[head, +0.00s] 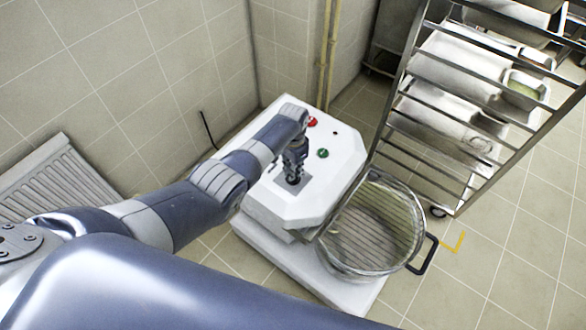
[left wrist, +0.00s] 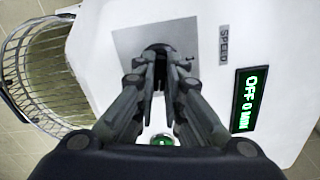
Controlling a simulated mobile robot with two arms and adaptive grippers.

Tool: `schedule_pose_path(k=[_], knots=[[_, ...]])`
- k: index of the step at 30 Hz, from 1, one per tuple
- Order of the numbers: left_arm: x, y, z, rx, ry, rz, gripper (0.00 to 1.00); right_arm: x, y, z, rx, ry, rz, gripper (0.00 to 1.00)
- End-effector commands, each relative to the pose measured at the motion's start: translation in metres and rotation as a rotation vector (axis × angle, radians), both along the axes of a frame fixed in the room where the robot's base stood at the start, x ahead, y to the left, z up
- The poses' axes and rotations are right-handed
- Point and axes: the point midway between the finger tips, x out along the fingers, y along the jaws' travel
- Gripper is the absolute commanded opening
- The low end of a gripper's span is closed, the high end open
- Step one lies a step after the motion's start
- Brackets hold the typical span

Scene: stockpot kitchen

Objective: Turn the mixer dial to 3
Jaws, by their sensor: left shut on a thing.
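The white mixer (head: 325,165) stands in the middle of the head view. A red button (head: 312,121) and a green button (head: 322,153) are on its top. My left gripper (head: 293,179) points down at the grey plate (head: 307,181) on the mixer top. In the left wrist view my left gripper (left wrist: 160,75) is shut on the dark dial (left wrist: 157,48) at the grey plate, which is mostly hidden between the fingers. The label SPEED (left wrist: 223,44) is beside the plate, and a green display (left wrist: 249,100) reads "OFF 0 MIN". The dial's setting cannot be read. My right gripper is not in view.
A round wire guard over the bowl (head: 372,228) is at the mixer's front, with a black handle (head: 424,254). A metal rack with trays (head: 452,110) stands to the right. Tiled walls are close behind and left. Floor at lower right is clear.

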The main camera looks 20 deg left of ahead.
Motion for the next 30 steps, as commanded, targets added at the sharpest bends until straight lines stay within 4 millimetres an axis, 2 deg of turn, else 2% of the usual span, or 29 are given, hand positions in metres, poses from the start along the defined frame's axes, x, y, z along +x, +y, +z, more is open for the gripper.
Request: schedule_pose_path(k=[12, 30], knots=[[0.0007, -0.0002, 0.0003, 0.0, -0.002, -0.246, 0.0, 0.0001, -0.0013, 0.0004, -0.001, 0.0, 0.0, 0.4], [0.0008, -0.0004, 0.0004, 0.0, -0.002, -0.305, 0.0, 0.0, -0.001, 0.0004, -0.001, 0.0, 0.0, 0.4]])
